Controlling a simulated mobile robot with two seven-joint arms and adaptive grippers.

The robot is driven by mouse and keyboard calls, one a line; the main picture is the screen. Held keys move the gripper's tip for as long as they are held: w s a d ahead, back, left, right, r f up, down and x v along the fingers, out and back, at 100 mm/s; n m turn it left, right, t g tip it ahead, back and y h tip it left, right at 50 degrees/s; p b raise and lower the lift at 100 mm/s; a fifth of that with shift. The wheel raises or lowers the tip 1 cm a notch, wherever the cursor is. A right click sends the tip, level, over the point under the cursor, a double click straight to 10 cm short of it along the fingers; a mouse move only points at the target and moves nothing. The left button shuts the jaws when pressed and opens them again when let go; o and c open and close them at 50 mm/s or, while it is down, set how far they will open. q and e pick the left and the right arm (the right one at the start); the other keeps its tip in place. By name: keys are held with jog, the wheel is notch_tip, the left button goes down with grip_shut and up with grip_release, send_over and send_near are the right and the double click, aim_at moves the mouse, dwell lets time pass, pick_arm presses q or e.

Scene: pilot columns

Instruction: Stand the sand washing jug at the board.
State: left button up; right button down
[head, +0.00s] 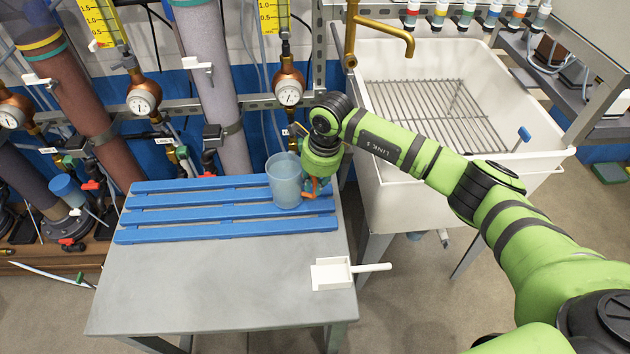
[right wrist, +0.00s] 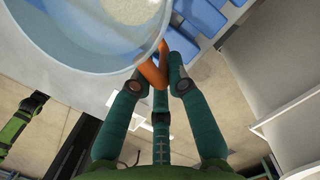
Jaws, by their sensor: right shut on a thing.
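The sand washing jug (head: 285,182) is a translucent pale blue vessel, upright over the right end of the blue slatted board (head: 165,216). I cannot tell whether its base touches the slats. In the right wrist view the jug (right wrist: 85,65) fills the upper left, with pale sand (right wrist: 125,10) inside. My right gripper (head: 316,186) is on the jug's right side, shut on its orange handle (right wrist: 153,68); its fingers also show in the right wrist view (right wrist: 158,75). The board (right wrist: 207,20) shows behind it there. My left gripper is not in view.
The board lies along the back of a grey table (head: 220,280). A white scoop (head: 332,273) lies at the table's right front; the front left is clear. Columns and pressure gauges (head: 289,95) stand behind. A white sink (head: 385,145) with a brass tap (head: 397,33) stands right.

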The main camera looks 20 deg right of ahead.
jog(key=shift+f+b, duration=0.3)
jog(key=shift+f, duration=0.05)
jog(key=c, duration=1.1)
grip_release()
jog(key=r, duration=0.4)
jog(key=s+d+r, duration=0.1)
jog(key=r, duration=0.7)
jog(key=shift+s+d, duration=0.15)
jog(key=shift+d, duration=0.05)
jog(key=shift+f, duration=0.1)
